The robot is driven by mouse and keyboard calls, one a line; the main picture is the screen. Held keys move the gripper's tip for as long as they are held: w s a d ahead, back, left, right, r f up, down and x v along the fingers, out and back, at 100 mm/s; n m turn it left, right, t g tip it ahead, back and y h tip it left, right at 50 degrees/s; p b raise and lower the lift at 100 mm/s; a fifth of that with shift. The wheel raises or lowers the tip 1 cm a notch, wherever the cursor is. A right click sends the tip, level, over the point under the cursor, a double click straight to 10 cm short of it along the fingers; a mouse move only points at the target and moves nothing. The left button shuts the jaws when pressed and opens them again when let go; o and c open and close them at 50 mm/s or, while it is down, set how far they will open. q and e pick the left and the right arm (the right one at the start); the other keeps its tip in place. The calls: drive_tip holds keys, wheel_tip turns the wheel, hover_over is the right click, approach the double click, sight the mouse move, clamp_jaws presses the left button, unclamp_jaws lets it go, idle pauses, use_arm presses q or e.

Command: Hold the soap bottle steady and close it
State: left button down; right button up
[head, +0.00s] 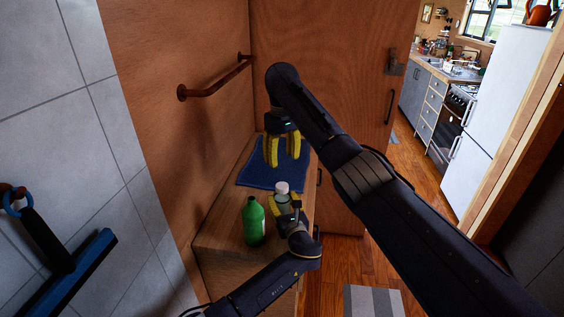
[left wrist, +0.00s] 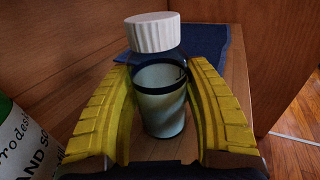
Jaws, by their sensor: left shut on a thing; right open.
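A clear bottle (head: 282,199) with pale contents and a ribbed white cap (head: 282,187) stands upright on the wooden counter. In the left wrist view the white cap (left wrist: 153,33) sits on top of the bottle (left wrist: 160,105); how tightly it is seated I cannot tell. My left gripper (head: 288,205) is shut on this bottle, its yellow fingers on either side of the body below the cap. My right gripper (head: 284,150) is open and empty, fingers pointing down over the blue towel, behind the bottle. A green bottle (head: 253,224) stands just left of the held bottle; its label shows "AND SO".
The blue towel (head: 252,177) lies on the far part of the narrow wooden counter (head: 215,236). A wooden wall with a metal rail (head: 215,88) borders it on the left. A wooden door (head: 345,70) stands behind. Open floor lies to the right.

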use_arm(q)
drive_tip(key=c, duration=0.5)
unclamp_jaws()
drive_tip(key=shift+s, duration=0.1)
drive_tip(key=v, duration=1.2)
